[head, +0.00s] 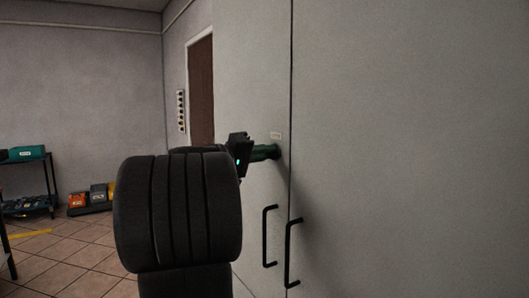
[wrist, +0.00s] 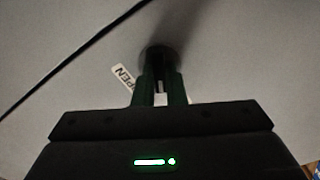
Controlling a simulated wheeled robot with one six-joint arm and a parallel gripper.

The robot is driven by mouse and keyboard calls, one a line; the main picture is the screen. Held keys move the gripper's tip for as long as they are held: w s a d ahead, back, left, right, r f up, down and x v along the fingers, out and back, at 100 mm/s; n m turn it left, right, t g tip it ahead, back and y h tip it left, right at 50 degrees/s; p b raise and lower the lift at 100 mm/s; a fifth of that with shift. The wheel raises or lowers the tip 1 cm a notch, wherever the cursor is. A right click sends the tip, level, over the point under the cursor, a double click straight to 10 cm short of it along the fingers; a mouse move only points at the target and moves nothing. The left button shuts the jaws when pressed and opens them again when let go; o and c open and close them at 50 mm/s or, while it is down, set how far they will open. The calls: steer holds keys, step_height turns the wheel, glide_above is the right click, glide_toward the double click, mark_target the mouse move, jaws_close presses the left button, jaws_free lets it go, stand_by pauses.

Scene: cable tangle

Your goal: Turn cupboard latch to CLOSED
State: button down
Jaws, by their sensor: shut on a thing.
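The cupboard (head: 400,140) fills the right of the head view, with two pale doors meeting at a dark vertical seam. The dark round latch (head: 275,152) is on the left door near the seam; it also shows in the wrist view (wrist: 158,58). My gripper (head: 265,152) reaches the latch, and its green fingers (wrist: 160,88) are shut on it. A white label reading "OPEN" (wrist: 124,78) shows tilted beside the latch in the wrist view. A small label (head: 276,135) sits just above the latch in the head view, too small to read. The fingers hide much of the latch.
Two black door handles (head: 268,237) (head: 291,254) hang below the latch, either side of the seam. A shelf (head: 25,157) with a teal case and orange and grey boxes (head: 90,198) stand at the far left. Tiled floor lies open between.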

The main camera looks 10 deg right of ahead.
steer(key=n+p, duration=0.1)
steer(key=n, duration=0.4)
steer(key=shift+f+p, duration=0.1)
steer(key=shift+p, duration=0.25)
stand_by(0.4)
steer(key=c, duration=1.5)
jaws_free()
steer(key=v, duration=1.3)
steer(key=shift+a+b, duration=0.4)
